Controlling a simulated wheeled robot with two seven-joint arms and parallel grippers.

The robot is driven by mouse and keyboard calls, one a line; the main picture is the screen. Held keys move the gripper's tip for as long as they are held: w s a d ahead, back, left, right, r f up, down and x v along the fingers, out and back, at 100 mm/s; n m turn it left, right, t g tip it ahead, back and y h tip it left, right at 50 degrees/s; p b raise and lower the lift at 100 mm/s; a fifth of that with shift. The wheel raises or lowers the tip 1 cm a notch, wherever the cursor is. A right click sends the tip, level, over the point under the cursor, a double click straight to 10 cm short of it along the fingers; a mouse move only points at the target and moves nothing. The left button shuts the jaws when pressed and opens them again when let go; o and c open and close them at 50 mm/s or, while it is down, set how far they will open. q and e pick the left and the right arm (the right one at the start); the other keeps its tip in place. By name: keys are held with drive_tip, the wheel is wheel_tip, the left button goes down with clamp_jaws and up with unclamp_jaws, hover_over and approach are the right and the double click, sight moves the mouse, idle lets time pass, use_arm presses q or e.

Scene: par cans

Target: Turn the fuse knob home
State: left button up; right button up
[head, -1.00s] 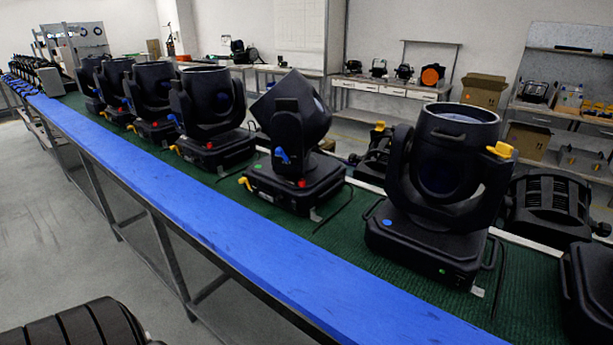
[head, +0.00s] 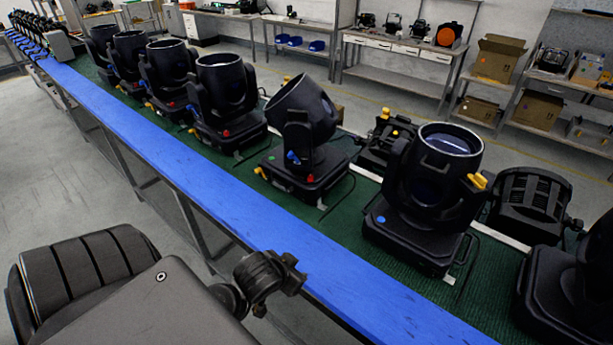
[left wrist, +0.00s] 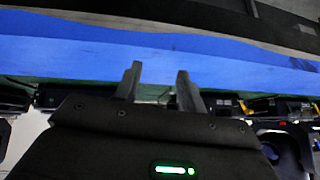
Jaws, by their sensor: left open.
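Black moving-head lamps stand in a row on the green belt. The tilted lamp (head: 303,112) has a small red knob (head: 310,178) low on its base, and the lamp to its left has a similar red knob (head: 226,133). The near right lamp (head: 438,170) shows a yellow part (head: 478,180) on its side. I cannot tell which of these is the fuse knob. My left gripper (left wrist: 160,82) is open and empty in the left wrist view, its fingertips over the blue rail's edge. My right gripper is not in view.
A long blue rail (head: 215,195) runs along the front of the green belt (head: 345,205). More dark fixtures (head: 530,200) stand behind the near right lamp. Benches with cardboard boxes (head: 497,58) line the back wall. Grey floor lies open at the left.

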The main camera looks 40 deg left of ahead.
use_arm(q)
drive_tip(key=w+a+r+n+t+y, duration=0.1)
drive_tip(key=w+a+r+n+t, duration=0.15)
drive_tip(key=w+a+r, duration=0.55)
drive_tip(key=n+t+y, duration=0.1)
drive_tip(key=t+y, duration=0.1)
drive_tip(key=t, duration=0.1)
approach(310, 178)
drive_tip(key=p+x, duration=0.1)
drive_tip(key=x, duration=0.7)
drive_tip(key=shift+w+a+p, duration=0.15)
drive_tip(key=shift+p, duration=0.2)
clamp_jaws()
